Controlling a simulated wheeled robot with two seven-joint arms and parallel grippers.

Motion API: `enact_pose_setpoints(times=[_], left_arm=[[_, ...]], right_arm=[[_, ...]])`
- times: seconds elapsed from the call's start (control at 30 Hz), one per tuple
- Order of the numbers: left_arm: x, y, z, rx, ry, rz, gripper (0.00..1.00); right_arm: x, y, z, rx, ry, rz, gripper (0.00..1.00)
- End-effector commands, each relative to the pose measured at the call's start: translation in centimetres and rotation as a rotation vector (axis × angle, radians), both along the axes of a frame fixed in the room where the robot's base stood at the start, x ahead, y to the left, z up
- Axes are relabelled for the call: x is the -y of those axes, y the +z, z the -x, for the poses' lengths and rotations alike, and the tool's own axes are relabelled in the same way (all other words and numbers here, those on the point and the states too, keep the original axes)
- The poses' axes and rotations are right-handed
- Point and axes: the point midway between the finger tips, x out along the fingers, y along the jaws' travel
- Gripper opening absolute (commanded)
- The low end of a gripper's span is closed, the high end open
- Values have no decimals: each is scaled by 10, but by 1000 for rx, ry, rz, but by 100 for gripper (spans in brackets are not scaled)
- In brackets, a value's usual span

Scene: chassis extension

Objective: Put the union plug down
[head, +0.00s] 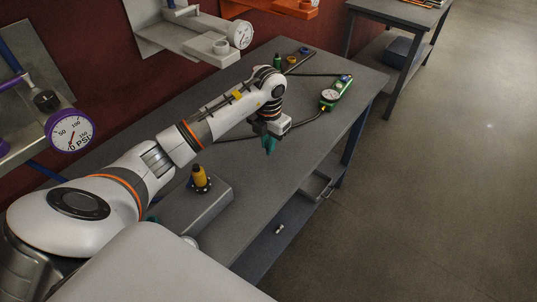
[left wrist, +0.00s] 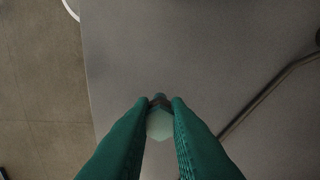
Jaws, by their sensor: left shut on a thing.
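My left gripper (head: 270,147) reaches over the grey workbench (head: 300,165), its green fingers pointing down. In the left wrist view the fingertips (left wrist: 160,108) are shut on the union plug (left wrist: 160,124), a small pale hexagonal piece with a darker end between the tips. The plug is mostly hidden by the fingers in the head view. The bench surface lies below it; I cannot tell whether they touch. My right gripper is not in view.
A green device with a gauge (head: 330,96) and a dark hose (head: 305,123) lie beyond the gripper. A yellow-topped fitting (head: 200,178) stands on a grey box (head: 196,210). Bare bench lies to the right of the gripper, up to the bench edge.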

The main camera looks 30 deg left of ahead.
Motion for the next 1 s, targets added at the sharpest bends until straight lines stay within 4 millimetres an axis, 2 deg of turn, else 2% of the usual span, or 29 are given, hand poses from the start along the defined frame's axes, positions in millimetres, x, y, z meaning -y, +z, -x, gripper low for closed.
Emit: enact_pose_setpoints(times=[0.27,0.47,0.8,0.83,0.93,1.0], left_arm=[[1,-25,0,-1,-2,1,0],[1,-51,0,-1,-2,2,0],[0,-57,0,2,-3,0,0],[0,-57,0,2,-4,0,17],[0,-56,0,2,-4,0,33],[0,-56,0,2,-4,0,37]], right_arm=[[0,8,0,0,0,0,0],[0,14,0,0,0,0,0],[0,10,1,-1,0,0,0],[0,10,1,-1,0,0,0],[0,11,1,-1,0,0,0],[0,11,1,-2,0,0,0]])
